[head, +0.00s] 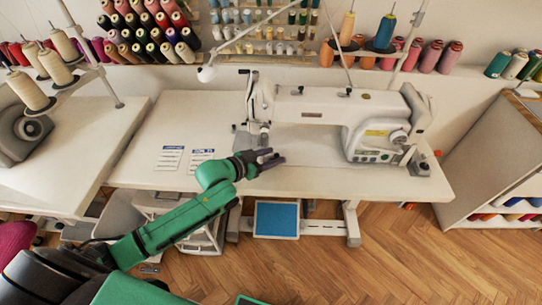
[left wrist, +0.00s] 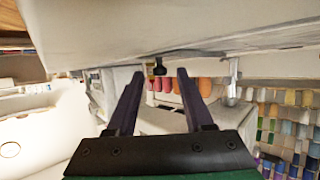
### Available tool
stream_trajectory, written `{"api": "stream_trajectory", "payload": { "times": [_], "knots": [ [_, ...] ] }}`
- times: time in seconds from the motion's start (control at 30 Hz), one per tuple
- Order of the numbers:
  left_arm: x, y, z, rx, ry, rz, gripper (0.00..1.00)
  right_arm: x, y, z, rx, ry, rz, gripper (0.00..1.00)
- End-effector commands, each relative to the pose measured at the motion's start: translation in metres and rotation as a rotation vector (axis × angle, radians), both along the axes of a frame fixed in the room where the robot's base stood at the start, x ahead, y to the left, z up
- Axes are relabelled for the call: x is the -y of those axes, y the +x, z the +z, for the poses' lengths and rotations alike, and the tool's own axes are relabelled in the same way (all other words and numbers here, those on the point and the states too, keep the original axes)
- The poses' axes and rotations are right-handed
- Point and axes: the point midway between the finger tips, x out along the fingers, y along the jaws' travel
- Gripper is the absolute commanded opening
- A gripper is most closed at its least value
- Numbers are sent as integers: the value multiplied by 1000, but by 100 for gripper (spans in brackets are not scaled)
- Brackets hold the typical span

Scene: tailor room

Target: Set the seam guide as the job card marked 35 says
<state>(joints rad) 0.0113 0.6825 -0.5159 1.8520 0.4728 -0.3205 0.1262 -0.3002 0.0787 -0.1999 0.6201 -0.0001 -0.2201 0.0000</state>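The white sewing machine (head: 320,108) stands on the white table (head: 300,182). Two small printed cards, a left one (head: 170,158) and a right one (head: 201,157), lie on the table left of the machine; their print is too small to read surely. My left gripper (head: 271,157) is just in front of the machine's needle end. In the left wrist view its two dark fingers (left wrist: 160,74) are apart with nothing held. A small black knob-like part (left wrist: 159,68) shows between and beyond the fingertips. I cannot tell surely which part is the seam guide. My right gripper is not in view.
Thread racks (head: 150,30) line the wall behind. A thread stand (head: 75,55) is at the left. A blue pedal (head: 277,218) lies under the table. A shelf unit (head: 490,150) stands at the right. The tabletop right of the cards' front edge is mostly clear.

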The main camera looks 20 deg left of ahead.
Motion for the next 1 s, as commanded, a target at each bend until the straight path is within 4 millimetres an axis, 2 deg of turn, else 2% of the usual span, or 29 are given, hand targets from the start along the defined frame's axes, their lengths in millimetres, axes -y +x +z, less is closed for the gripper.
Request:
{"api": "stream_trajectory", "payload": {
  "times": [0.17,0.27,0.5,0.7,0.83,1.0],
  "knots": [
    [-4,-6,2,-1,2,2,52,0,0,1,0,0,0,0],
    [-11,-18,7,-3,3,1,52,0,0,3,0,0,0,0],
    [-38,-64,29,-7,2,-1,52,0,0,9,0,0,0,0],
    [-55,-95,46,-6,2,-3,52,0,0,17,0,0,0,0],
    [-64,-109,53,-4,0,1,52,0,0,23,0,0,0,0],
    [-68,-116,56,0,0,-1,52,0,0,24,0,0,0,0]
  ]
}}
